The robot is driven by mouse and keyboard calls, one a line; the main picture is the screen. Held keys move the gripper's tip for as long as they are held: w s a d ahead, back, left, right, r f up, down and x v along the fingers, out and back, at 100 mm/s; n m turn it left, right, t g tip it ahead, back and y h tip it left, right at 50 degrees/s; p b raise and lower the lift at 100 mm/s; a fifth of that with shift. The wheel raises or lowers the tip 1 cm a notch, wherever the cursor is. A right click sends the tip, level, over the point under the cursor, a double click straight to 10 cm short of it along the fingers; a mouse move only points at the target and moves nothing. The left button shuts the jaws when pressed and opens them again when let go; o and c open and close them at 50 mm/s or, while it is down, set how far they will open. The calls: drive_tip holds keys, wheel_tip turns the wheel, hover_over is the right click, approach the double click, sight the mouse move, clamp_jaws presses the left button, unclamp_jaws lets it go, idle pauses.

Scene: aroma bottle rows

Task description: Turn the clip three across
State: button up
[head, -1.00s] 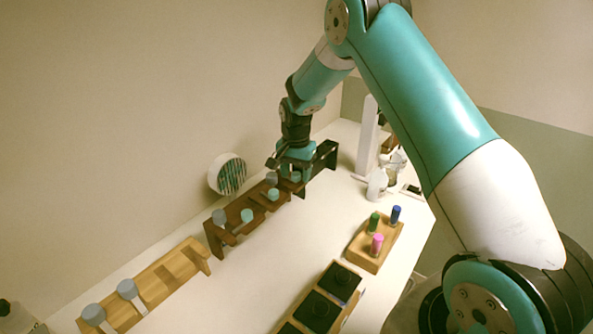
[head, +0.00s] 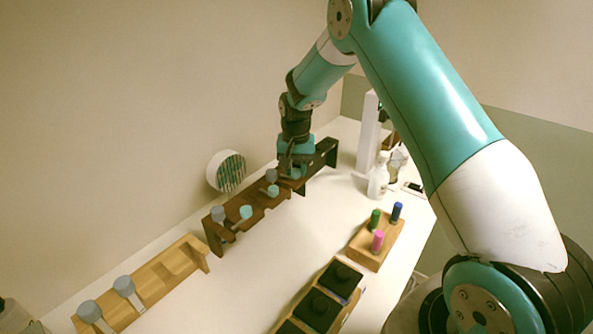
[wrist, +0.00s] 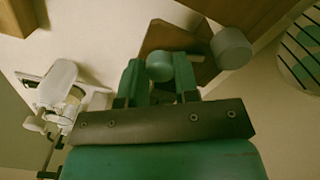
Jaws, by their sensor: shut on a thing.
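A dark brown rack (head: 220,238) runs along the wall side of the white counter and bears several round-headed clips or bottles. Grey heads (head: 218,213) and teal heads (head: 246,211) stand at its near end. Another grey head (head: 271,175) and teal head (head: 272,190) stand just left of my gripper. My gripper (head: 293,172) is down at the rack and shut on a teal-headed piece (wrist: 160,67), which shows between the two teal fingers in the wrist view. A grey head (wrist: 231,47) stands close beside it there. The held piece's lower part is hidden.
A light wooden rack (head: 192,258) with grey-headed pieces (head: 124,286) is at the lower left. A wooden block (head: 366,253) holds green, blue and pink pieces. A tray with black squares (head: 318,308) is in front. A white bottle (head: 378,178) stands right of the rack.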

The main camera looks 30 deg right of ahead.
sight(296, 169)
drive_tip(key=n+b, duration=0.1)
drive_tip(key=n, duration=0.2)
drive_tip(key=shift+n, duration=0.4)
drive_tip(key=n, duration=0.3)
drive_tip(key=shift+n+b, duration=0.3)
drive_tip(key=shift+b, duration=0.1)
drive_tip(key=n+b, duration=0.1)
drive_tip(key=n, duration=0.5)
drive_tip(key=shift+r+n, duration=0.1)
drive_tip(key=shift+n, duration=0.2)
drive_tip(key=shift+w, duration=0.1)
drive_tip(key=o, duration=0.9)
wheel_tip(296, 169, up, 17)
drive_tip(key=b, duration=0.3)
drive_tip(key=shift+r, duration=0.2)
